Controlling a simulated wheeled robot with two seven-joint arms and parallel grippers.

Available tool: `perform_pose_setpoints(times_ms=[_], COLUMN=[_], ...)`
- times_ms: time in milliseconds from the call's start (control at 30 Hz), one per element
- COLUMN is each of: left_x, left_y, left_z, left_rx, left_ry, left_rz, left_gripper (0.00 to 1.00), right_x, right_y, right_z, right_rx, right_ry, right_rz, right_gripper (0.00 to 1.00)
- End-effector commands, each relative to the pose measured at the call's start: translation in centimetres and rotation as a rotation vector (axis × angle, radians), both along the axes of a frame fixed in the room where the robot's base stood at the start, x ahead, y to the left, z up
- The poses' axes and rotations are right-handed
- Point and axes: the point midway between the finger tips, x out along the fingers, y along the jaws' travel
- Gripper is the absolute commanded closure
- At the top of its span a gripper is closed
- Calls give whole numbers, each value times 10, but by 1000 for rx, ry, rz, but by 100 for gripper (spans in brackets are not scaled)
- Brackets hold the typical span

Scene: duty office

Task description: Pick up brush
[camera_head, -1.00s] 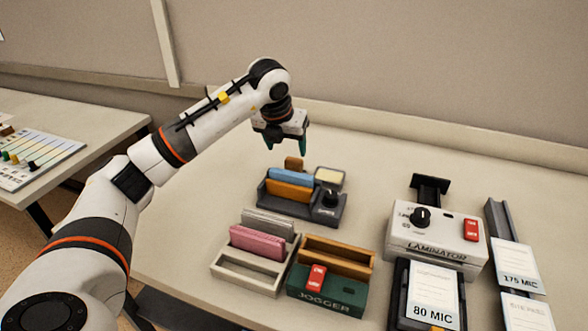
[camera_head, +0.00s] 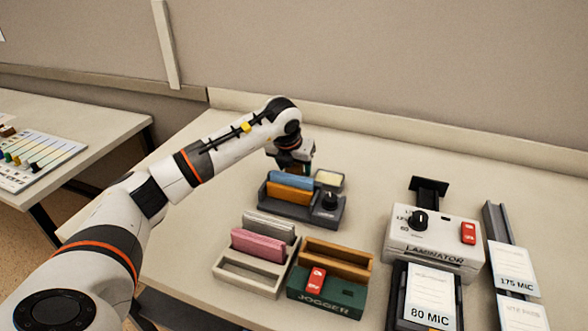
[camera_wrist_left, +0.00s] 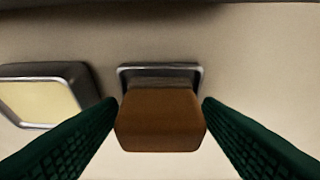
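The brush shows in the left wrist view as a brown wooden block (camera_wrist_left: 160,120) with a grey metal-edged base or holder (camera_wrist_left: 160,70) behind it. My left gripper (camera_wrist_left: 160,105) has its two green fingers spread, one on each side of the brown block. The fingertips are very close to its sides; I cannot tell if they touch. In the head view the left gripper (camera_head: 293,165) is low behind the dark organizer, and hides the brush there. My right gripper is not in view.
The dark organizer (camera_head: 300,212) with blue and orange pieces and a knob stands just in front of the gripper. A cream pad in a dark tray (camera_head: 329,179) is close beside it. The laminator (camera_head: 435,238) and jogger (camera_head: 325,297) stand nearer. The table's back right is clear.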

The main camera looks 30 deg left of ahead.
Motion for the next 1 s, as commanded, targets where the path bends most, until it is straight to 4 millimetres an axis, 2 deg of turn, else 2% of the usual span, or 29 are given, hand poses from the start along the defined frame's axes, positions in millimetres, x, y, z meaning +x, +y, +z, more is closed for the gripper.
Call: perform_pose_setpoints(times_ms=[33, 233, 467, 567, 900, 1000], left_x=[0, 0, 0, 1, 1, 1], left_y=[0, 0, 0, 0, 0, 0], left_z=[0, 1, 2, 9, 75, 89], left_rx=[0, 0, 0, -1, -1, -1], left_ry=[0, 0, -1, -3, -6, -3], left_rz=[0, 0, 0, 1, 0, -1], left_gripper=[49, 80, 81, 81, 81, 81], right_x=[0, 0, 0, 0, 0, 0], right_y=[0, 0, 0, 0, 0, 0], right_z=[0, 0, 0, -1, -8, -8], right_rx=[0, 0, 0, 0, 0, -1], right_ry=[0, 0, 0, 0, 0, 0], right_rz=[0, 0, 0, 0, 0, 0], right_gripper=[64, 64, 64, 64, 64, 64])
